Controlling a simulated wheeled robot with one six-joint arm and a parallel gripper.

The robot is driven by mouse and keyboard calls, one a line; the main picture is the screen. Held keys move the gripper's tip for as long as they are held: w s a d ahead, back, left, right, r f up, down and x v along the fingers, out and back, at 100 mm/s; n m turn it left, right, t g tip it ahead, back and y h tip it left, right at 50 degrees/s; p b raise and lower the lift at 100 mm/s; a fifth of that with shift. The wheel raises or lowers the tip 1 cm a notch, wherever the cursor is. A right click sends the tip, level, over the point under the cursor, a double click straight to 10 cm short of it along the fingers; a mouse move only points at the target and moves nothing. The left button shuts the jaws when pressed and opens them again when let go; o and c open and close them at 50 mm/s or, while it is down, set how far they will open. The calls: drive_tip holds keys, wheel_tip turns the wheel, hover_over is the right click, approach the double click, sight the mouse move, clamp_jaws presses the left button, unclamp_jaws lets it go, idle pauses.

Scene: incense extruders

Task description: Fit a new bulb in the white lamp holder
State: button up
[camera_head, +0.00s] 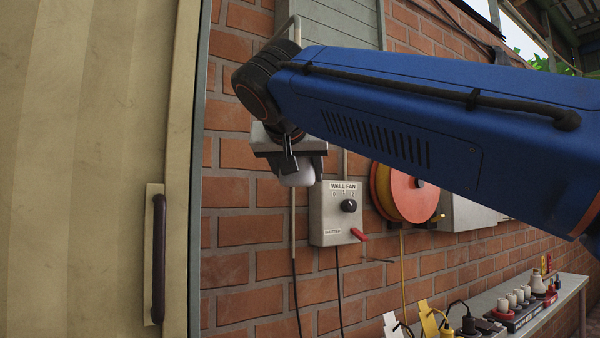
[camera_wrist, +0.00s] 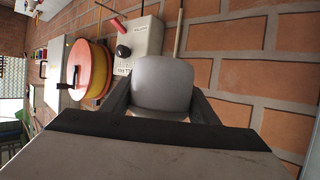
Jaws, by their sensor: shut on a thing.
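My gripper (camera_head: 297,172) is shut on a pale, rounded thing (camera_head: 296,176) that looks like a bulb. It hangs below the jaws in the head view, in front of the brick wall and to the left of the wall fan box. In the wrist view the same pale thing (camera_wrist: 162,84) sits between the two dark fingers of my gripper (camera_wrist: 162,100), its smooth rounded side showing. My arm and gripper hide part of the wall.
A grey "WALL FAN" box (camera_head: 332,221) with a black knob and red lever is close beside the gripper. An orange-and-yellow reel (camera_head: 402,193) is further right. A shelf (camera_head: 572,284) holds several small items. A beige door (camera_head: 90,150) with a dark handle fills the left.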

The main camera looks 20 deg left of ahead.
drive_tip(key=shift+n+y, duration=0.4)
drive_tip(key=shift+y, duration=0.2)
drive_tip(key=shift+a+n, duration=0.1)
drive_tip(key=shift+n, duration=0.2)
drive_tip(key=o, duration=1.1)
drive_tip(key=shift+a, duration=0.1)
drive_tip(key=shift+o, duration=0.2)
drive_tip(key=shift+s, duration=0.1)
drive_tip(key=v, duration=1.7)
drive_tip(key=shift+d+r, duration=0.15)
drive_tip(key=shift+d, duration=0.1)
